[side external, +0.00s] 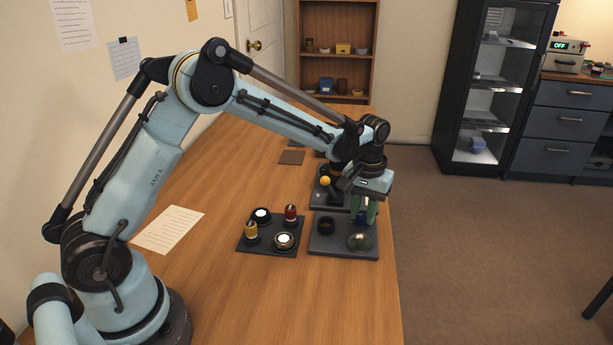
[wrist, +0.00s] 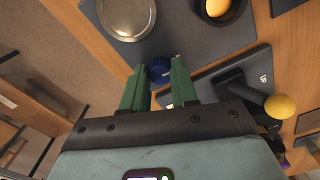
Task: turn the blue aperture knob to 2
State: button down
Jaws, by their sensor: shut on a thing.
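The blue aperture knob (wrist: 160,72) is between my green fingertips in the wrist view. It stands at the edge of a dark grey panel (wrist: 178,32). My gripper (wrist: 160,66) is shut on it, with one finger on each side. In the side view the gripper (side external: 364,212) points down over the dark panel, and a small bit of blue (side external: 361,217) shows between the fingers. A small pale mark sits by the knob's right side in the wrist view. I cannot read any number or the knob's setting.
A yellow ball (wrist: 280,106) tops a black lever close to my gripper. A left-hand tray (side external: 270,246) holds several small parts. The table's right edge is near.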

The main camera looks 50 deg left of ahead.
aim_at(362, 215)
jog(key=shift+n, duration=0.6)
jog(key=c, duration=0.9)
grip_release()
jog(key=shift+o, duration=0.2)
jog(key=shift+r, duration=0.15)
notch_tip(362, 215, up, 12)
jog(key=shift+s, duration=0.1)
